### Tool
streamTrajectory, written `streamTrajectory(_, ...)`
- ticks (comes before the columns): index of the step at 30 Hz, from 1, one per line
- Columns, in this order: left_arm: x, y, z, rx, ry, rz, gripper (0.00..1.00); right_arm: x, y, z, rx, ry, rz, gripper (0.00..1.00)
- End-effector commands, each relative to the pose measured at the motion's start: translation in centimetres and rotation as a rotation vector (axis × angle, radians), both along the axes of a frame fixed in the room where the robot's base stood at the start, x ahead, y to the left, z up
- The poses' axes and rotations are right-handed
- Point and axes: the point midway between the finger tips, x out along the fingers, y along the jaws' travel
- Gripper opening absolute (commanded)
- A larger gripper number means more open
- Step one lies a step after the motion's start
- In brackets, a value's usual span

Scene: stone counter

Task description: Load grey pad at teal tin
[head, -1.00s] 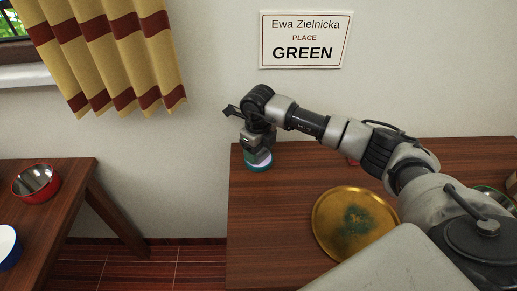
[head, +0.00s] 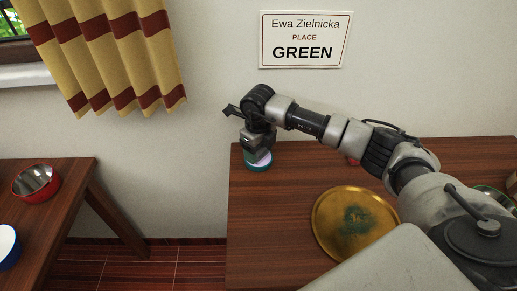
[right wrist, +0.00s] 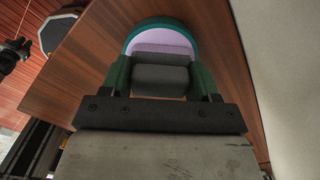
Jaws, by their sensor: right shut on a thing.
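The teal tin (head: 259,167) stands at the back left corner of the right-hand wooden table. In the right wrist view its teal rim (right wrist: 150,24) curves around a pale lilac inside. My right gripper (right wrist: 160,80) is shut on the grey pad (right wrist: 160,78), a dark grey block between its two greenish fingers. The pad overlaps the tin's opening in that view; I cannot tell whether it touches the bottom. In the head view my right gripper (head: 258,152) points down at the tin and hides most of its opening.
A gold plate (head: 330,233) with a green patch lies on the same table (head: 265,235). A small red thing (head: 352,161) is partly hidden behind my arm. A left table holds a red bowl (head: 35,183) and a blue-white bowl (head: 7,246).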

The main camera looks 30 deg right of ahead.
Motion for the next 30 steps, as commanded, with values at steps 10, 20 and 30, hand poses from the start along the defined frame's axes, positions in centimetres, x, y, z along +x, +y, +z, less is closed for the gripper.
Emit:
streamTrajectory(10,0.0,0.0,1.1,0.000,0.000,0.000,0.22,-0.1,0.0,1.4,0.000,0.003,0.001,0.42)
streamTrajectory(20,0.0,0.0,2.9,0.000,0.000,0.000,0.22,0.0,0.0,4.2,-0.001,0.001,0.001,0.42)
streamTrajectory(30,0.0,0.0,4.6,0.000,-0.001,0.000,0.22,0.0,0.0,6.8,0.000,0.001,0.001,0.42)
